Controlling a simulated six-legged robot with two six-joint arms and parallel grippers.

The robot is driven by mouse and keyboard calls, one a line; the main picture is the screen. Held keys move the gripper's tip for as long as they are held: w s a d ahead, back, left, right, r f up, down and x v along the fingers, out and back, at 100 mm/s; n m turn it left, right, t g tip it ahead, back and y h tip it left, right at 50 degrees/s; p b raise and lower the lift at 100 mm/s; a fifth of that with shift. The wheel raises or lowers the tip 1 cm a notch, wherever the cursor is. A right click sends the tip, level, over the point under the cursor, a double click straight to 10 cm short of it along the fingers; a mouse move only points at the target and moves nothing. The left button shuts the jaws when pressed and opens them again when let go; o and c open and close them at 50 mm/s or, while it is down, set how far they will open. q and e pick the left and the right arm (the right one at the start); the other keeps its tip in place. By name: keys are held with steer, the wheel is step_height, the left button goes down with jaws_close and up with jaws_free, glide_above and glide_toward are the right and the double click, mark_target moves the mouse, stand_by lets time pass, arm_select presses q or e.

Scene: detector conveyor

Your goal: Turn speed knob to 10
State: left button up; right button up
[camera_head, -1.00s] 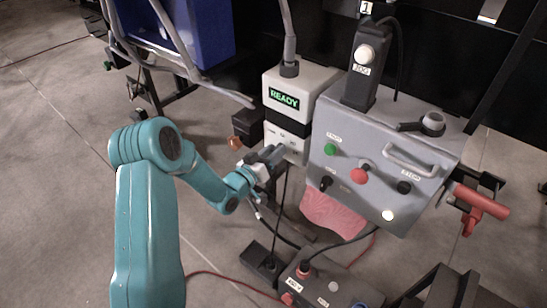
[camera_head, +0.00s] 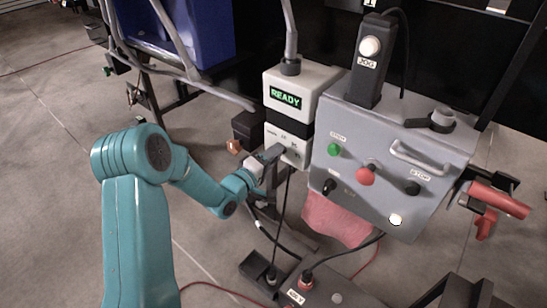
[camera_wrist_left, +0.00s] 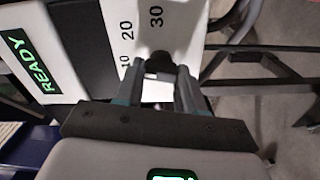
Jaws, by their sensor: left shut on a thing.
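The speed knob (camera_wrist_left: 159,58) is a small dark knob on the white lower front panel of the detector box (camera_head: 304,84). In the left wrist view, the numbers 10, 20 and 30 are printed beside it. My left gripper (camera_wrist_left: 158,76) is shut on the knob, one finger on each side. In the head view, this gripper (camera_head: 274,157) is at the lower front of the box and hides the knob. The knob's exact pointer direction cannot be told. My right gripper is not in view.
The box's green screen (camera_head: 285,97) reads READY. A grey control panel (camera_head: 385,150) with green and red buttons stands close to its right. A blue bin (camera_head: 205,35) is behind at the left. Cables hang below the box. Open floor (camera_head: 50,150) lies at the left.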

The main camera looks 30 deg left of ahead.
arm_select(q)
steer(key=shift+n, duration=1.2)
steer(key=o, duration=1)
steer(key=shift+o, duration=0.2)
steer(key=shift+s, duration=0.1)
steer(key=s+a, duration=0.1)
steer(key=s, duration=1.5)
steer(key=shift+a, duration=0.15)
